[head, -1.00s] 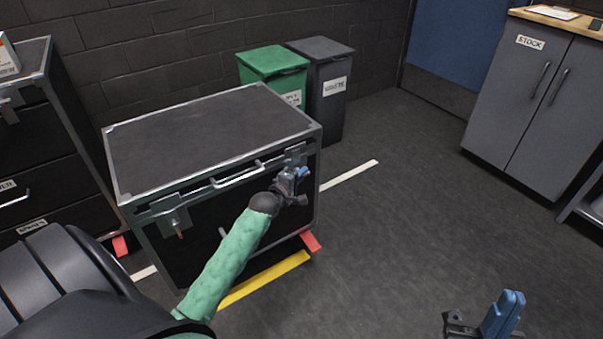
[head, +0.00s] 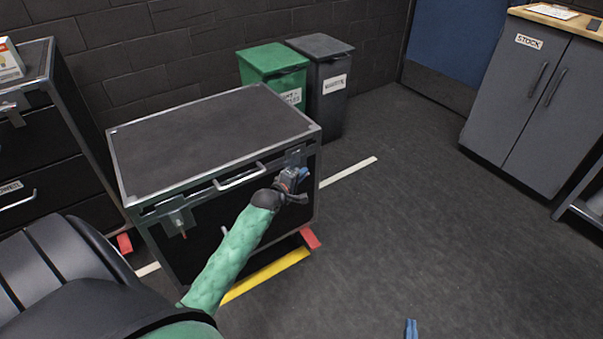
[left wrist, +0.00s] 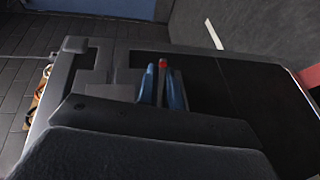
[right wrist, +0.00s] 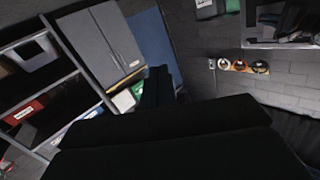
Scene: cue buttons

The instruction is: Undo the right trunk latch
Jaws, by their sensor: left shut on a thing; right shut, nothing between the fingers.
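The black trunk (head: 205,135) with metal edges stands at centre left in the head view. The right latch (head: 294,159) is at the front right corner, mostly hidden by my left gripper. My left gripper (head: 301,178) is at that latch, its blue fingers shut on the latch lever; the lever's red tip (left wrist: 163,64) shows between the fingers in the left wrist view. My right gripper (head: 411,329) is shut and empty, only partly visible at the bottom edge.
A green bin (head: 273,72) and a dark bin (head: 322,80) stand behind the trunk. A drawer cabinet (head: 60,150) is close on the left. A grey stock cupboard (head: 530,100) stands at the right. The floor (head: 420,220) right of the trunk is clear.

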